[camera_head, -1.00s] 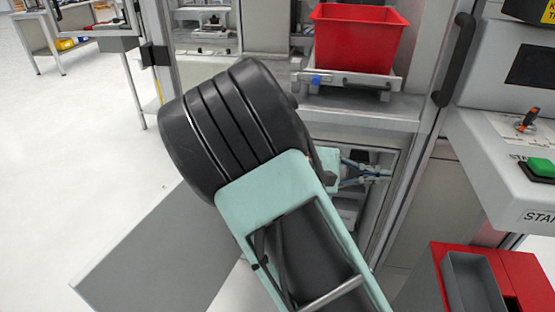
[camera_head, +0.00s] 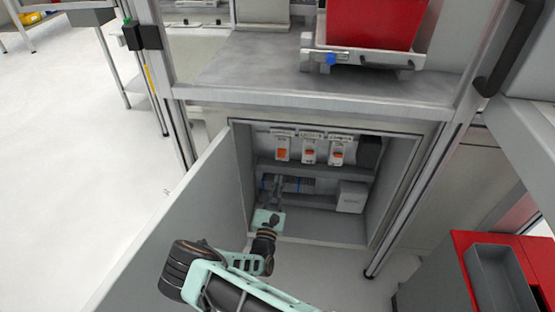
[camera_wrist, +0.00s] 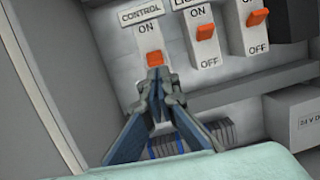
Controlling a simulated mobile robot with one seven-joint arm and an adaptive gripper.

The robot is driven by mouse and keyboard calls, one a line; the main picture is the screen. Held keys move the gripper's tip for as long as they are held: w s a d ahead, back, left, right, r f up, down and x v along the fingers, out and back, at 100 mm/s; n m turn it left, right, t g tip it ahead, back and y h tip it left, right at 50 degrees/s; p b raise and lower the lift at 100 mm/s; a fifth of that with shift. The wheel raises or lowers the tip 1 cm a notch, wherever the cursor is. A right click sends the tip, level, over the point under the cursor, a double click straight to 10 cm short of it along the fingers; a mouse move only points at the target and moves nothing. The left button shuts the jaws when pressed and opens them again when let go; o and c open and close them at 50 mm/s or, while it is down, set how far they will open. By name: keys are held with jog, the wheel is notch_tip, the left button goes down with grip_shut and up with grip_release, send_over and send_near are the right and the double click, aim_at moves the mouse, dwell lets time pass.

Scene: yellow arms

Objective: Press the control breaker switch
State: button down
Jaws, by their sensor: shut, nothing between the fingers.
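The control breaker is a white unit (camera_head: 282,147) at the left of a row of three in the open cabinet. In the wrist view its label (camera_wrist: 142,11) reads CONTROL, with ON above its orange switch (camera_wrist: 154,58). The lower part of the breaker is hidden behind my fingers. My gripper (camera_wrist: 159,76) is shut and empty, its tips at the lower edge of the orange switch in the picture. I cannot tell whether they touch. In the head view my gripper (camera_head: 277,180) reaches into the cabinet below the control breaker.
Two more breakers, a middle one (camera_head: 309,151) and a right one (camera_head: 336,153), stand close to the right. A white box (camera_head: 351,197) sits on the lower right. The open cabinet door (camera_head: 190,215) is left of my arm. A red bin (camera_head: 370,22) stands above.

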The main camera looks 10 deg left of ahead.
aim_at(282, 153)
jog(key=f, duration=0.1)
jog(key=f+n+y, duration=0.1)
jog(key=shift+s+a+f, duration=0.1)
jog(key=shift+a+f, duration=0.2)
jog(key=shift+a, duration=0.1)
jog(key=b+x, duration=0.2)
jog(key=x, duration=0.8)
jog(key=shift+b, duration=0.4)
